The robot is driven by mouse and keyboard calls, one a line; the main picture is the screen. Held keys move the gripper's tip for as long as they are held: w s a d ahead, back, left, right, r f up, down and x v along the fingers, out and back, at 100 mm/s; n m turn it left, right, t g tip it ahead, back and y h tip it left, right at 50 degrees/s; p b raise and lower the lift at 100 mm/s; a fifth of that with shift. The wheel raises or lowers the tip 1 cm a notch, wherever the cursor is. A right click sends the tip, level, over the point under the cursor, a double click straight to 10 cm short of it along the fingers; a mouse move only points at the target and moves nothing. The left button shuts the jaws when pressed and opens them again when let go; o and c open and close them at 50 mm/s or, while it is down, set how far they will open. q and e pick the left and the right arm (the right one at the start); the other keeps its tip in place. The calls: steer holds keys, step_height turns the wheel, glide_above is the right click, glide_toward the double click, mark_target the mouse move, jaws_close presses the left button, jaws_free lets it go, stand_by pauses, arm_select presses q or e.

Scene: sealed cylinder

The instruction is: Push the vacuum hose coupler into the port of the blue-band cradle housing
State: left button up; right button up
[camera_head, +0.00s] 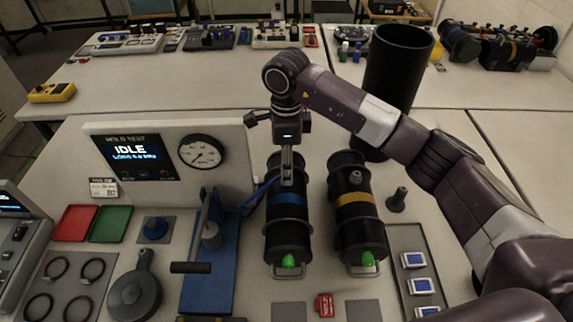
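The blue-band cradle housing (287,225) is a dark cylinder lying lengthwise, with a blue band and a green tip at its near end. My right gripper (287,180) points down over its far part. Its fingers are close together, at the place where a thin blue hose (252,198) ends. The vacuum hose coupler appears to be between the fingertips, mostly hidden by them. The port under the fingers is hidden, so I cannot tell whether the coupler touches it or is inside. My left gripper is not in view.
A similar yellow-band housing (357,215) lies just to the right. A tall black cylinder (396,70) stands behind it. A blue lever fixture (210,260) and an idle test panel with a gauge (202,152) are at the left. A small dark post (397,200) stands at the right.

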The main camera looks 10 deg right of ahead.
steer(key=shift+r, duration=0.15)
step_height(320, 180, up, 12)
stand_by(0.3)
stand_by(0.4)
